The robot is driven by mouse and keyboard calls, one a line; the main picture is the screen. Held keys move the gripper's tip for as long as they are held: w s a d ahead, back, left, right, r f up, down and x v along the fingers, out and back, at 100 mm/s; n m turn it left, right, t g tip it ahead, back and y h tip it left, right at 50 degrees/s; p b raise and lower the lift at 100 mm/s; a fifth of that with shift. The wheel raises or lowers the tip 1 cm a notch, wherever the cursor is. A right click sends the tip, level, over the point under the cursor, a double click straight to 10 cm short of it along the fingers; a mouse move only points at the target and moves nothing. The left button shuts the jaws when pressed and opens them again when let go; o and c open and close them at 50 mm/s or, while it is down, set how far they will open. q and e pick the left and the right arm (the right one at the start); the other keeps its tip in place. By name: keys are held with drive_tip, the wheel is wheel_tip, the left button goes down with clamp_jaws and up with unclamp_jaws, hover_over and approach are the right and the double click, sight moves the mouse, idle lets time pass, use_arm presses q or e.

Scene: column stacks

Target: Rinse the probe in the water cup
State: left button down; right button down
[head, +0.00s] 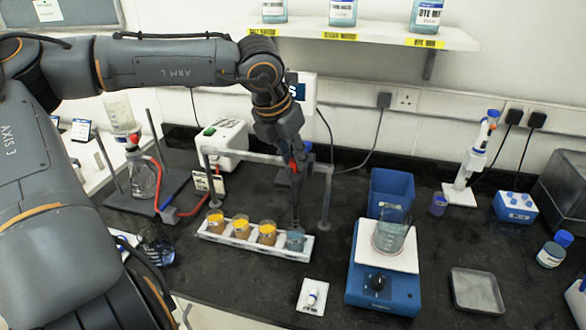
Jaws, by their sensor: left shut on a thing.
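The water cup (295,243), clear with bluish liquid, stands at the right end of a white rack (245,244). The gripper tips are right above or at the cup's rim; I cannot tell whether the probe's end is in the water. Three cups with orange-yellow contents, one of them here (267,234), fill the rack to the left. My right gripper is not in view.
A grey metal frame (328,185) stands around the gripper. A blue hotplate (384,280) with a glass beaker (390,235) and a blue bin (390,190) are to the right. A metal tray (476,291) is front right.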

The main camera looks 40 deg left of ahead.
use_arm(q)
drive_tip(key=shift+w+r, duration=0.15)
drive_tip(key=shift+r, duration=0.1)
drive_tip(key=c, duration=1.4)
unclamp_jaws()
drive_tip(key=o, duration=0.3)
drive_tip(key=v, duration=1.2)
drive_tip(key=shift+s, duration=0.2)
drive_tip(key=shift+d+f, duration=0.1)
